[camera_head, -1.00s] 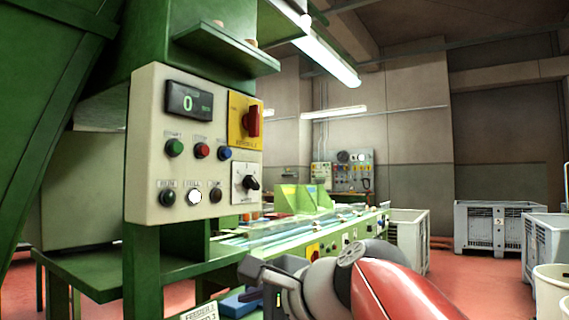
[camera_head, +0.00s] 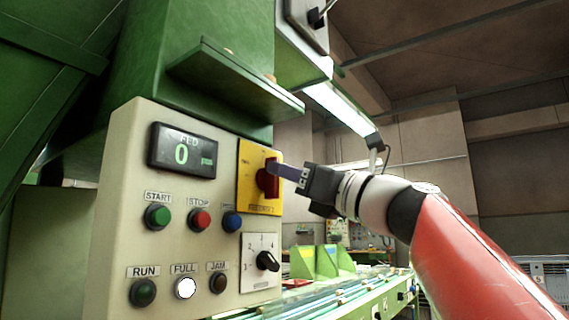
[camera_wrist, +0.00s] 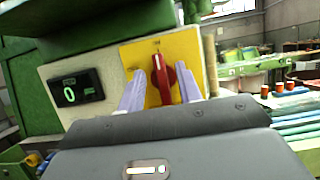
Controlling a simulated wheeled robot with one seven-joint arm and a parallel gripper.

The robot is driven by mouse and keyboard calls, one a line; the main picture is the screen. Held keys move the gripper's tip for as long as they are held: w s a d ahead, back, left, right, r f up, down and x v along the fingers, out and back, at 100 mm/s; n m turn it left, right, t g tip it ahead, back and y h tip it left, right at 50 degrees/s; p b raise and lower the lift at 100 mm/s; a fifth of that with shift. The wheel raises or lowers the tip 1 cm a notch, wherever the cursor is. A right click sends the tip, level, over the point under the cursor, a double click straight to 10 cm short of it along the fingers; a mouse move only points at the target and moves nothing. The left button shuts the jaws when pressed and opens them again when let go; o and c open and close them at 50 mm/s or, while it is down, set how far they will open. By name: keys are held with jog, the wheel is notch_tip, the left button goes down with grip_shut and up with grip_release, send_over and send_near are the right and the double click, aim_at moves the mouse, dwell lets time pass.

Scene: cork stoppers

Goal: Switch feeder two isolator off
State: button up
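The isolator has a red rotary handle (camera_head: 268,184) on a yellow plate (camera_head: 246,165) at the panel's upper right. The handle stands roughly upright; the small plate lettering is not clearly readable. In the wrist view the red handle (camera_wrist: 162,82) lies between my two pale fingers, in front of the yellow plate (camera_wrist: 184,45). My gripper (camera_wrist: 160,76) is open, with a finger on each side of the handle and a visible gap to each. In the head view my gripper (camera_head: 272,168) reaches in from the right, its fingertips at the handle.
The cream panel (camera_head: 120,190) also carries a display (camera_head: 182,150) reading 0, START and STOP buttons, a blue button, several lamps and a black selector knob (camera_head: 268,261) below the isolator. A green shelf (camera_head: 236,80) juts out above. A conveyor (camera_head: 330,296) runs behind.

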jog(key=shift+x, duration=0.75)
grip_shut()
